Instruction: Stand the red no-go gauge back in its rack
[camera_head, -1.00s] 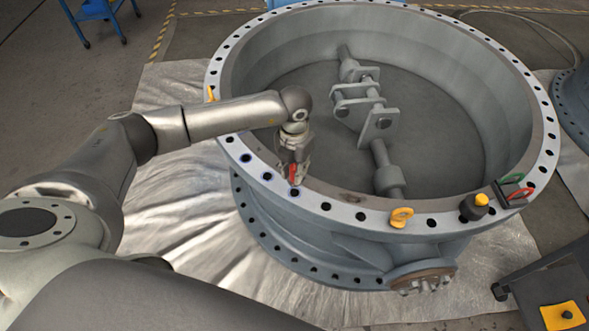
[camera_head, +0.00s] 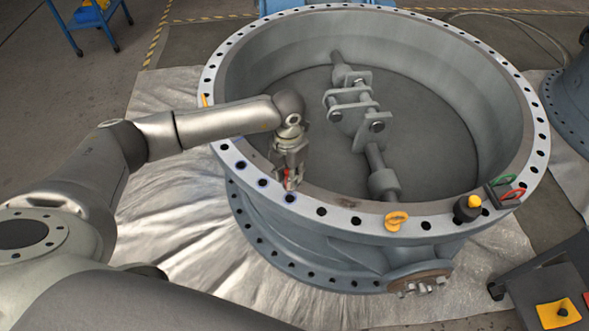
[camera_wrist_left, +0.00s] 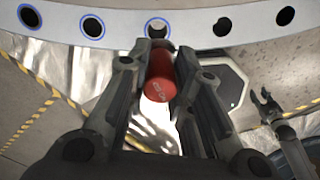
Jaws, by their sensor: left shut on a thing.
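My left gripper (camera_head: 288,181) is above the near-left part of the valve's flange, its fingers pointing down close to the blue-ringed holes. It is shut on a red cylinder, the no-go gauge (camera_wrist_left: 160,78), which has pale lettering on its end in the left wrist view. Only a sliver of red shows between the fingers in the head view. A small black rack (camera_head: 491,197) sits on the flange at the right, with a green ring handle (camera_head: 511,179) and a red ring handle (camera_head: 513,194) at it. What the red ring belongs to is unclear.
The large grey valve body (camera_head: 340,235) stands on a silver sheet. A yellow eyebolt (camera_head: 396,221) and a black piece with a yellow knob (camera_head: 468,208) stand on the flange before the rack. A dark gripper-like shape (camera_wrist_left: 268,106), likely my right, shows in the left wrist view.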

